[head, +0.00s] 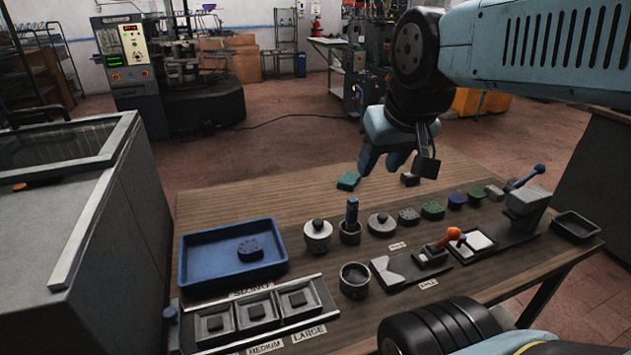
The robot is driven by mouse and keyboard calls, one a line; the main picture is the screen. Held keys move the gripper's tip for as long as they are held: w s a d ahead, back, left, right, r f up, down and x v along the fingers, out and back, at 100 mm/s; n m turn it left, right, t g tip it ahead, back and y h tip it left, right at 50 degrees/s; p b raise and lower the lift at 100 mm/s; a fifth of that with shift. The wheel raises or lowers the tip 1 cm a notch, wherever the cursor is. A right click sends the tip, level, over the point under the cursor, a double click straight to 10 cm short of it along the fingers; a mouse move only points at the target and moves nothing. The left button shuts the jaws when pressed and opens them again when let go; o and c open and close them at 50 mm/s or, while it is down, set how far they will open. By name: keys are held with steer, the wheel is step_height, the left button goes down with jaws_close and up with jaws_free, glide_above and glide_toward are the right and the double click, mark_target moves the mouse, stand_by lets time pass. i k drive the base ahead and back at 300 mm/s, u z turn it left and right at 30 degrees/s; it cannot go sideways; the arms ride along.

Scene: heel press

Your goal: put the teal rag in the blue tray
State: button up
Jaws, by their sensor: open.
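The teal rag (348,181) looks like a small folded block and lies on the wooden table near its far edge. The blue tray (200,274) sits on the left part of the table, with a dark blue scalloped piece (250,249) lying in it. My gripper (382,166) is open, pointing down above the far side of the table, to the right of the teal rag in the picture. I see nothing between its fingers. Its exact height above the table is hard to tell.
A grey and brown block (410,179) lies right of the rag. Lidded pots (318,236), an open cup (354,281), several coloured pieces (433,210) and a lever press (525,200) fill the table's middle and right. A sizing rack (325,297) stands in front of the tray. Bare wood lies behind the tray.

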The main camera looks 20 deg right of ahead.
mark_target(211, 262)
steer(key=u, duration=1.3)
steer(key=k, duration=1.3)
steer(key=z, duration=1.2)
steer(key=i, duration=1)
steer(key=u, duration=0.05)
